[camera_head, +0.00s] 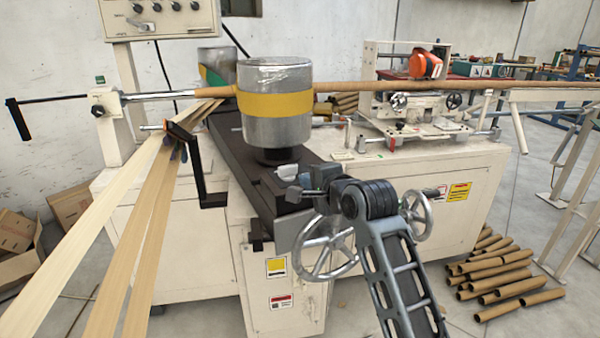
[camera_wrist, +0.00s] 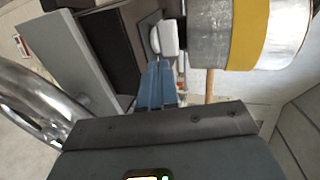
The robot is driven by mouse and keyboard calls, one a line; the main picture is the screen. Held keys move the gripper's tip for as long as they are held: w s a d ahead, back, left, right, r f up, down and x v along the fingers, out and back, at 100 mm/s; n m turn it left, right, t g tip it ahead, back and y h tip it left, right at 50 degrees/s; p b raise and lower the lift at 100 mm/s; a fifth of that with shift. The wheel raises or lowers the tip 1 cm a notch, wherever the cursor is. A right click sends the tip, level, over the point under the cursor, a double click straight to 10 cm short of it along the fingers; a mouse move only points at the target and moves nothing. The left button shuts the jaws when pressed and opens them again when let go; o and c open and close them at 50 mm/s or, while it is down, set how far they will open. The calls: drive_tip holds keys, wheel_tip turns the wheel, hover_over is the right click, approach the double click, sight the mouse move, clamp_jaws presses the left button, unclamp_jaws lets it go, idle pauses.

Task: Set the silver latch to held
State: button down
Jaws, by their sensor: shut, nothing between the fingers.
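The silver latch (camera_head: 287,170) is a small pale piece on the dark beam, just below the wrapped silver drum. In the wrist view the latch (camera_wrist: 167,38) is a whitish, rounded lever beside the drum's base. My gripper (camera_wrist: 158,66) has its blue-grey fingers together with nothing between them. The fingertips point at the latch and are very close to it; I cannot tell whether they touch. In the head view my gripper (camera_head: 296,193) is small and partly merges with the dark beam. The latch's setting cannot be read clearly.
The silver drum with a yellow band (camera_head: 275,105) stands right above the latch. A large handwheel (camera_head: 322,250) is below my wrist, and a smaller one (camera_head: 417,215) is to the right. The dark beam (camera_head: 235,160) runs back left. Brown tubes (camera_head: 500,285) lie on the floor.

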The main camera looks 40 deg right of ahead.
sight(297, 167)
drive_tip(key=shift+w+d+f, duration=0.1)
drive_tip(key=shift+w+d, duration=0.15)
drive_tip(key=shift+w, duration=0.45)
drive_tip(key=shift+w+d+r, duration=0.1)
drive_tip(key=shift+w+d, duration=0.15)
drive_tip(key=shift+w, duration=0.5)
drive_tip(key=shift+w+d+f, duration=0.1)
drive_tip(key=shift+w+d, duration=0.15)
drive_tip(key=shift+w, duration=0.45)
